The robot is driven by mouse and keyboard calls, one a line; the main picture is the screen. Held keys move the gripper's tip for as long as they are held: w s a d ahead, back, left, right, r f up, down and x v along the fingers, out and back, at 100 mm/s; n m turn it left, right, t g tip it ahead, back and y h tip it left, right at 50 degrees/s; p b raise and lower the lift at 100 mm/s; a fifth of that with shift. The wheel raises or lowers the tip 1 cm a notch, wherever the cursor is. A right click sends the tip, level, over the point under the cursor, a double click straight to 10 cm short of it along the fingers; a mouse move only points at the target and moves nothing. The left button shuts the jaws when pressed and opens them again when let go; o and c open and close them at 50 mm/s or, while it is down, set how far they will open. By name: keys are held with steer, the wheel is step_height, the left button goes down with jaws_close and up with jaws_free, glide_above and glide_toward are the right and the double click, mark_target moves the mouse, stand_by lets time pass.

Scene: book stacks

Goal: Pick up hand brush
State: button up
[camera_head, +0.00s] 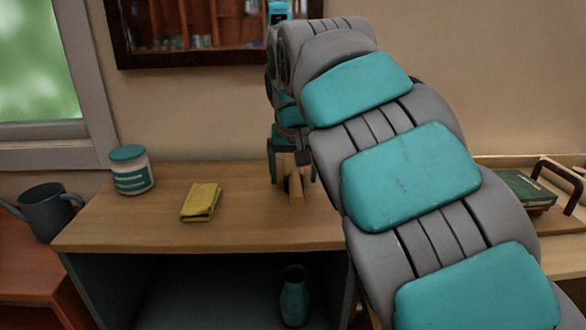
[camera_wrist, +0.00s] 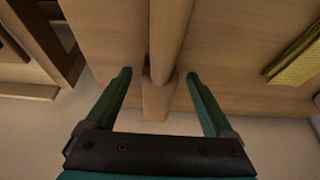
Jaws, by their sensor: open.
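The hand brush, as far as I can tell, is the pale wooden piece (camera_head: 296,190) on the wooden tabletop below my wrist; my gripper and arm hide part of it. In the wrist view its long rounded wooden part (camera_wrist: 170,40) runs from the top edge to a blockier end between my fingers. My gripper (camera_wrist: 158,75) is open, pointing down, with one dark green finger on each side of the wood. Bare gaps show between the wood and both fingers. In the head view my gripper (camera_head: 292,177) is partly hidden by my arm.
A folded yellow item (camera_head: 201,202) lies left of the brush. A white jar with a teal lid (camera_head: 131,171) and a dark grey watering can or mug (camera_head: 47,211) stand farther left. A teal vase (camera_head: 294,297) stands below the tabletop. A tray with a green book (camera_head: 527,190) is at right.

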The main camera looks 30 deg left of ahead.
jaws_close()
stand_by(0.7)
